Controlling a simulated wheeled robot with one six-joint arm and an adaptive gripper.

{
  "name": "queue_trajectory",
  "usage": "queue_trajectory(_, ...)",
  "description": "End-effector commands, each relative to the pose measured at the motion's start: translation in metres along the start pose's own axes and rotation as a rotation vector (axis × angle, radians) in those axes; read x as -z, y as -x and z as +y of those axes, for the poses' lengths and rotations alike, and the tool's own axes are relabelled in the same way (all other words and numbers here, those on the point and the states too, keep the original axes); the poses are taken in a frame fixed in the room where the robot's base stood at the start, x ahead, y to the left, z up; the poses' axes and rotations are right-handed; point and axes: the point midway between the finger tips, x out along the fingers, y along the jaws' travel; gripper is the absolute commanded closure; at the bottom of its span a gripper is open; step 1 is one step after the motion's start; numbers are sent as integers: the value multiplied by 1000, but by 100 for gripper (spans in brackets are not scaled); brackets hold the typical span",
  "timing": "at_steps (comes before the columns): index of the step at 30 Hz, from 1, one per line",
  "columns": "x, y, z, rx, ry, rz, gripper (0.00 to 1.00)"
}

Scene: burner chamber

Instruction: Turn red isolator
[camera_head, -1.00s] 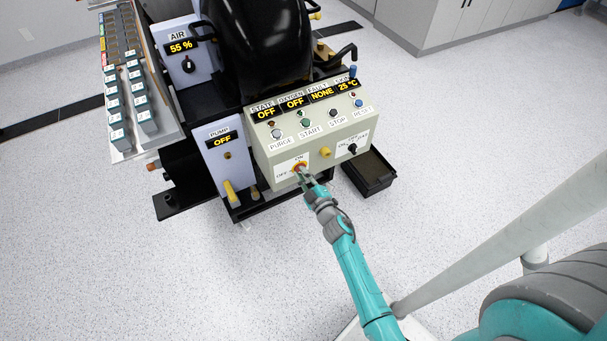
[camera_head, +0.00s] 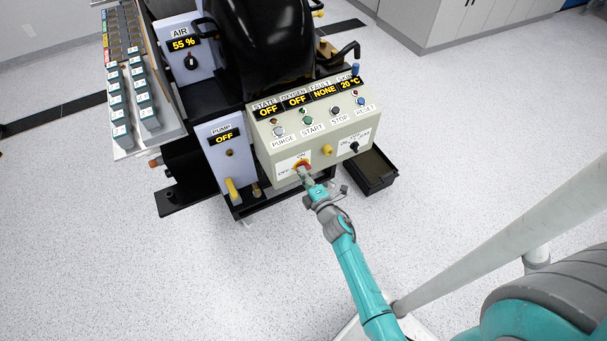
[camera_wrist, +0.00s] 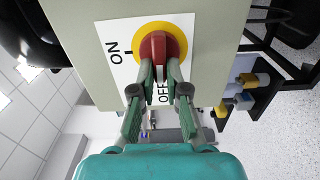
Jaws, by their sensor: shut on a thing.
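The red isolator (camera_wrist: 160,47) is a red knob on a round yellow ring, mounted on a white plate on the front of the beige control panel. In the wrist view, ON is printed on the left of the knob and OFF below it, partly behind my fingers. My gripper (camera_wrist: 159,68) is shut on the red knob, one finger on each side.
The beige panel (camera_head: 265,146) carries buttons, displays, a yellow knob (camera_head: 327,150) and a black selector (camera_head: 354,147). The pump box (camera_head: 217,163) stands left of it, with a yellow handle (camera_head: 232,189). A black tray (camera_head: 372,177) lies on the floor to the right.

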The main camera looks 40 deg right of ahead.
Motion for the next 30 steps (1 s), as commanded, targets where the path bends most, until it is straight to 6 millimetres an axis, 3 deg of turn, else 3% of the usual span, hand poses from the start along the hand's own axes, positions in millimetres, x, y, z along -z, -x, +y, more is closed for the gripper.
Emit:
queue_trajectory(19,1,0,-2,1,50,2,100)
queue_trajectory(20,1,0,-2,1,50,2,82)
queue_trajectory(22,1,0,-2,1,50,2,64)
queue_trajectory(30,0,0,-1,1,49,1,61)
